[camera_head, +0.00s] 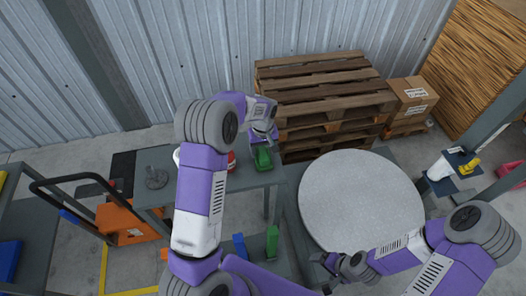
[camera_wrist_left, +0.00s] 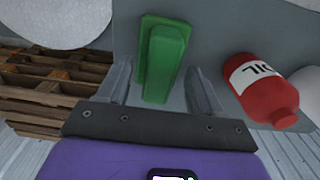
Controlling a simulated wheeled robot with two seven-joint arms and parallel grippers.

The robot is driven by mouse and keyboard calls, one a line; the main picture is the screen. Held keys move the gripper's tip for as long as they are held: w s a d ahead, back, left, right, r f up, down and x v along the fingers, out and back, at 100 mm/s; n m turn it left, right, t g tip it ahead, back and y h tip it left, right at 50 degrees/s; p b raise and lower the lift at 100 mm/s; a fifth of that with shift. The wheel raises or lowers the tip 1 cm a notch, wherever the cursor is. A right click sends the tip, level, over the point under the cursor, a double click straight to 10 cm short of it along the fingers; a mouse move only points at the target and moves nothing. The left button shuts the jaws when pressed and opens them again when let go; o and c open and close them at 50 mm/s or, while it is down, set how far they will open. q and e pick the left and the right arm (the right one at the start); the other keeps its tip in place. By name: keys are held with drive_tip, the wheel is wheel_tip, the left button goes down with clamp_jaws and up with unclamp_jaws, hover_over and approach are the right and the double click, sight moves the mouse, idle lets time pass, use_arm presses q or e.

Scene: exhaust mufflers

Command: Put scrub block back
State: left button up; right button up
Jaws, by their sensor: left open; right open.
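A green block with a narrower raised top, which I take to be the scrub block (camera_head: 263,159), lies on a small grey table (camera_head: 155,194) near its right end. It also shows in the left wrist view (camera_wrist_left: 165,52), between and beyond the fingertips. My left gripper (camera_head: 264,139) is open and right at the block, its two fingers (camera_wrist_left: 158,72) apart on either side in the wrist view. I cannot tell whether they touch it. My right gripper (camera_head: 328,262) is open and empty, low in the head view beside the round grey disc (camera_head: 362,198).
A grey round-based item (camera_head: 156,178) stands on the table's left end. Stacked pallets (camera_head: 325,95) stand behind. A green piece (camera_head: 271,242) and a blue piece (camera_head: 239,246) stand lower down.

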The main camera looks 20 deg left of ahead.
sight(263, 151)
use_arm(q)
wheel_tip(263, 151, up, 11)
drive_tip(key=shift+f, duration=0.2)
